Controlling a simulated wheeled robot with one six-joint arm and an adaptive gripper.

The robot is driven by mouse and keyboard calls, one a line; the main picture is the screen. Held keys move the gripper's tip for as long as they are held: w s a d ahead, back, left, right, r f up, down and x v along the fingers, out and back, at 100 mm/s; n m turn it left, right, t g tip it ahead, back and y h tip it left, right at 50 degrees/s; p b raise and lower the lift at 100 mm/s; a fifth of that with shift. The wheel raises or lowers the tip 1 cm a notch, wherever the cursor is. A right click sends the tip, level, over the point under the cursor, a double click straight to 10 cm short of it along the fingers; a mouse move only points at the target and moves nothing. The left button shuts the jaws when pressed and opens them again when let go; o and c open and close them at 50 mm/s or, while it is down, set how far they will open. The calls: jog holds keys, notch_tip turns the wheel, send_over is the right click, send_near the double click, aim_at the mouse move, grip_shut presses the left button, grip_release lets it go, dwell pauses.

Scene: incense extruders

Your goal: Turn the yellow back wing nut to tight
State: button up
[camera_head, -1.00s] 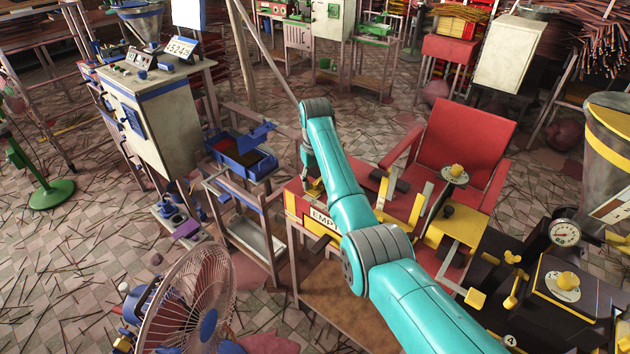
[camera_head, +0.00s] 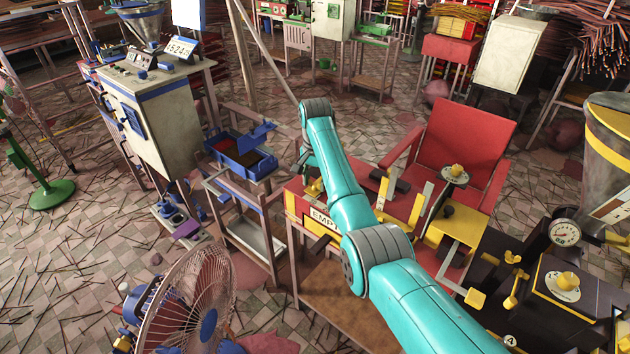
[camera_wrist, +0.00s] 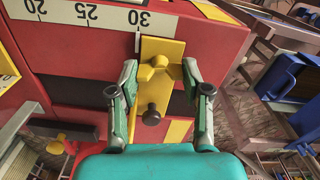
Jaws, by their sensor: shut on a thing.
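The yellow wing nut (camera_wrist: 158,70) sits on a yellow plate (camera_wrist: 164,48) fixed to a red machine body. My gripper (camera_wrist: 159,66) has one finger on each side of the wing nut and is shut on it. The wing nut's wings point sideways toward the fingertips. A dark round knob (camera_wrist: 152,115) stands just below it, between my fingers.
A scale strip (camera_wrist: 95,14) marked 20, 25 and 30 runs along the red body. Another yellow fitting (camera_wrist: 56,144) is at lower left. In the head view a blue bin (camera_head: 240,155) on a stand is left of my arm, and a fan (camera_head: 195,300) stands in front.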

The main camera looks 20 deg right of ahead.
aim_at(315, 182)
jog(key=shift+m, duration=0.6)
jog(key=o, duration=1.2)
jog(key=shift+c, duration=0.2)
jog(key=shift+r, duration=3.8)
